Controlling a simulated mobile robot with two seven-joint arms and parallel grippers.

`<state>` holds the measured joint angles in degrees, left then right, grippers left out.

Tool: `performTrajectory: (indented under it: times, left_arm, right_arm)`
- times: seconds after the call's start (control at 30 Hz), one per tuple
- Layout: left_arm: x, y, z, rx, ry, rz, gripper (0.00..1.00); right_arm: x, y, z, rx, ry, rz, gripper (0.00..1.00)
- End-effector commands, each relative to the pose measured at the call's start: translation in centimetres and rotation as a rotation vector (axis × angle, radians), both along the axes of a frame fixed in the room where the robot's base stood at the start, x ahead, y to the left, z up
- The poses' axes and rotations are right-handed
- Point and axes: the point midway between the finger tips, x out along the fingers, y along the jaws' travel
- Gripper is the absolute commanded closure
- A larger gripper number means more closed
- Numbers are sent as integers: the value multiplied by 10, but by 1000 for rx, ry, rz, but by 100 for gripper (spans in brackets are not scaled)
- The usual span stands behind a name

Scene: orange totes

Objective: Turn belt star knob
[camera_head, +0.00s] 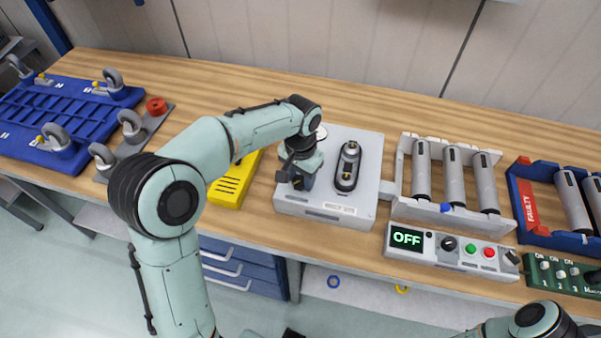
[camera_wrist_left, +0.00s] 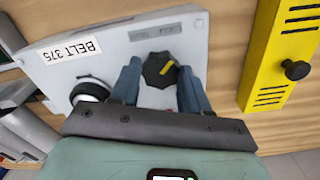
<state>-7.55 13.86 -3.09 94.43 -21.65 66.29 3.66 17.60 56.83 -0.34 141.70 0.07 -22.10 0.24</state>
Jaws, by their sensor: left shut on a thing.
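The black star knob (camera_wrist_left: 160,70) with a yellow mark sits on the light grey belt box, which carries a "BELT 375" label (camera_wrist_left: 72,54). In the left wrist view my left gripper (camera_wrist_left: 158,82) has its two blue-grey fingers on either side of the knob, shut on it. In the head view the left gripper (camera_head: 297,180) reaches down over the left part of the belt box (camera_head: 325,208) and hides the knob. My right arm shows only at the bottom right edge of the head view; its gripper is out of view.
A yellow box (camera_head: 232,182) with a black knob stands just left of the belt box. A dark oval fixture (camera_head: 348,166) is on the box's right half. To the right are a roller rack (camera_head: 447,214), a control panel reading OFF (camera_head: 407,238) and a blue tote marked FAULTY (camera_head: 528,202).

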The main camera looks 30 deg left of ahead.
Motion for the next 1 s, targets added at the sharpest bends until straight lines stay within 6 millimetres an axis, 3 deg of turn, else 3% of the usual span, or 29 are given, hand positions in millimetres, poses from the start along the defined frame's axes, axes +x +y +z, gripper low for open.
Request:
performTrajectory:
  times: [0.5, 1.0]
  left_arm:
    - [0, 0, 1, 0, -1, -376, 85]
    - [0, 0, 1, 1, -2, -468, 85]
  right_arm:
    - [10, 0, 15, 1, -11, 0, 66]
    - [12, 0, 18, 0, -13, 0, 66]
